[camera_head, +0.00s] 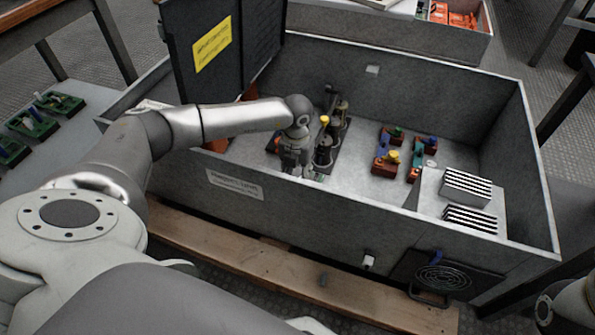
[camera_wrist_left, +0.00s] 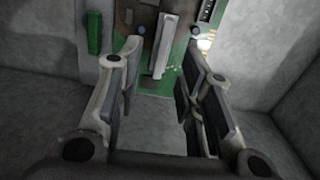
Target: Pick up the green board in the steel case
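The steel case (camera_head: 330,222) is an open grey box in the middle of the head view. My left gripper (camera_head: 293,165) reaches down inside it, close to the near wall. In the left wrist view a green board (camera_wrist_left: 152,86) with a pale bar and small parts on it lies beyond the fingertips. The left gripper (camera_wrist_left: 163,58) is open there, its two fingers apart with the board showing between and past them. Contact with the board cannot be told. In the head view the gripper and the near wall hide most of the board. My right gripper is out of view.
Dark cylinders (camera_head: 325,150) stand just right of the left gripper. Red-brown blocks with coloured tops (camera_head: 385,166) and striped finned blocks (camera_head: 466,187) fill the right side. A dark lid (camera_head: 250,50) with a yellow label stands at the back left. Several green boards (camera_head: 32,124) lie outside, left.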

